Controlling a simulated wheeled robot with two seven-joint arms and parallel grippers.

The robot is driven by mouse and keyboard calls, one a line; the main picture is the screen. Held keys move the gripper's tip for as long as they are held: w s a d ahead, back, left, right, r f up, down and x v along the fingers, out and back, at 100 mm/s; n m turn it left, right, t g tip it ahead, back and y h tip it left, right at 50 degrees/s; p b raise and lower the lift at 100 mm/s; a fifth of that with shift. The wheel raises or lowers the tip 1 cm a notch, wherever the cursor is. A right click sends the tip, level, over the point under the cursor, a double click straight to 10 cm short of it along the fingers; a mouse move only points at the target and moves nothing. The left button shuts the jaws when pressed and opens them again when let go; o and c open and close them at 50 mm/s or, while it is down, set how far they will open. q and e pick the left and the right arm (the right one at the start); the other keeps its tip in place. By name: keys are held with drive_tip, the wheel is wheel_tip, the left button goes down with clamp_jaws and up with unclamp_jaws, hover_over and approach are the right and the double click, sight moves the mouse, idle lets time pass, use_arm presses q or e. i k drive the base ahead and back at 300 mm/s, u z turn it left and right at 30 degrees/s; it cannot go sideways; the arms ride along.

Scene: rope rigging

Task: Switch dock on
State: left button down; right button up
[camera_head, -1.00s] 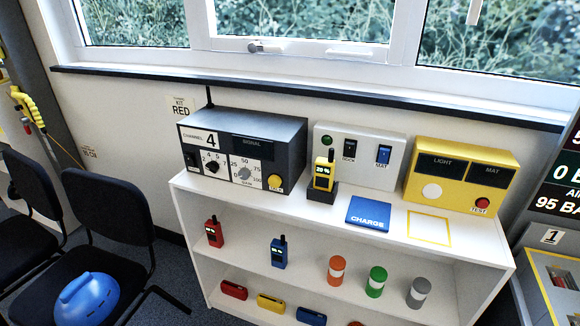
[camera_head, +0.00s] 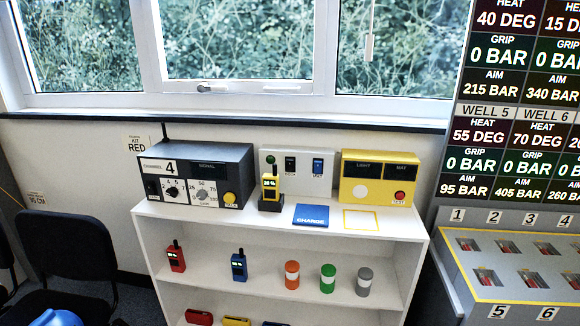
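A white switch panel (camera_head: 300,184) stands at the back of the white shelf unit's top. It carries a black rocker switch (camera_head: 290,164) with a small label that looks like DOCK, and a blue rocker switch (camera_head: 317,167) to its right. I cannot tell which way either rocker is set. A round green lamp or button (camera_head: 270,159) is at the panel's upper left. In front of its left side, a yellow radio (camera_head: 270,185) with a lit display stands upright in a dark dock (camera_head: 270,204). Neither of my grippers is in view.
A grey channel box (camera_head: 230,160) stands left of the panel and a yellow LIGHT/MAT box (camera_head: 377,172) right of it. A blue CHARGE mat (camera_head: 311,215) lies in front. A chair (camera_head: 68,246) is at left, a numbered console (camera_head: 500,250) at right.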

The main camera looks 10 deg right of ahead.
sight(290, 164)
drive_tip(key=z, duration=0.65)
drive_tip(key=i, duration=0.8)
drive_tip(key=z, duration=0.5)
